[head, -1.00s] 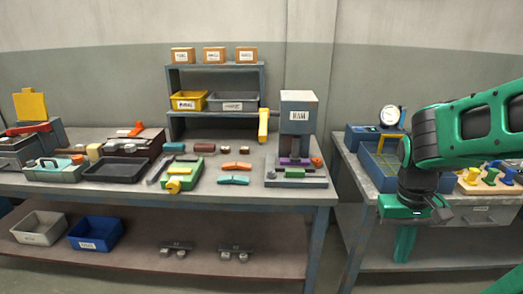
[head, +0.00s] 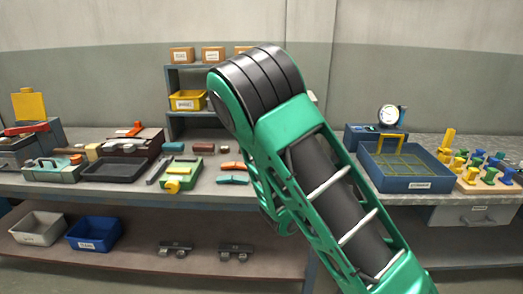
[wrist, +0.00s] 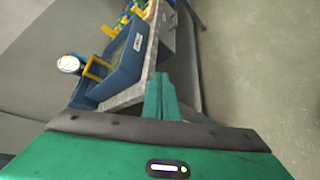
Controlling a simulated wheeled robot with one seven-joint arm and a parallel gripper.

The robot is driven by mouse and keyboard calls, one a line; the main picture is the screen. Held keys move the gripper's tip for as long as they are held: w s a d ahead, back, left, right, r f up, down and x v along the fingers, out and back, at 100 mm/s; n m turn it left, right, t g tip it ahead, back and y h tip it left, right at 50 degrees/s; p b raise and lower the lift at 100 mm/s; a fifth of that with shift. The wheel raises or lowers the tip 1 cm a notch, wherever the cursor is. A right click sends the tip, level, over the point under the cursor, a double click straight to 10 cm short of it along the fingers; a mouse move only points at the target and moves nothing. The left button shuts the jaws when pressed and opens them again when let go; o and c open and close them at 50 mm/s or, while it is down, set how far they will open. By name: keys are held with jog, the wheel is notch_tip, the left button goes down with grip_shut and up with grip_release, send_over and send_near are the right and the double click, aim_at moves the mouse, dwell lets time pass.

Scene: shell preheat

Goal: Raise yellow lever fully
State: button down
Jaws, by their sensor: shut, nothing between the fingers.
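The press marked RAM and its yellow lever are hidden behind my raised arm in the head view. My gripper (wrist: 162,98) shows in the wrist view with its green fingers together and nothing between them. The gripper is not visible in the head view. In the wrist view the fingers stand out in front of the side bench and floor, and no yellow press lever can be made out there.
A blue bin (head: 408,180) with a yellow handle stands on the right bench, beside a round gauge (head: 389,114) and a board of coloured pegs (head: 486,184). A green fixture (head: 184,178) and a dark tray (head: 114,170) lie on the main bench. A shelf stands behind.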

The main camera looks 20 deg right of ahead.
jog(key=w+a+r+n+t, duration=0.2)
jog(key=w+a+n+t, duration=0.4)
jog(key=a, duration=0.1)
jog(key=w+a+r+n+t, duration=0.3)
jog(key=w+a+n+t, duration=0.2)
jog(key=w+a+n, duration=0.15)
jog(key=w+a+n+t+y, duration=0.3)
jog(key=a+n+t+y, duration=0.4)
jog(key=a+n, duration=0.4)
jog(key=a, duration=0.5)
jog(key=shift+w+a+r+t, duration=0.15)
jog(key=shift+a+r+t, duration=0.15)
jog(key=w+d+r, duration=0.3)
jog(key=w+r, duration=0.4)
jog(key=w, duration=0.1)
jog(key=shift+w+r, duration=0.15)
jog(key=shift+w, duration=0.2)
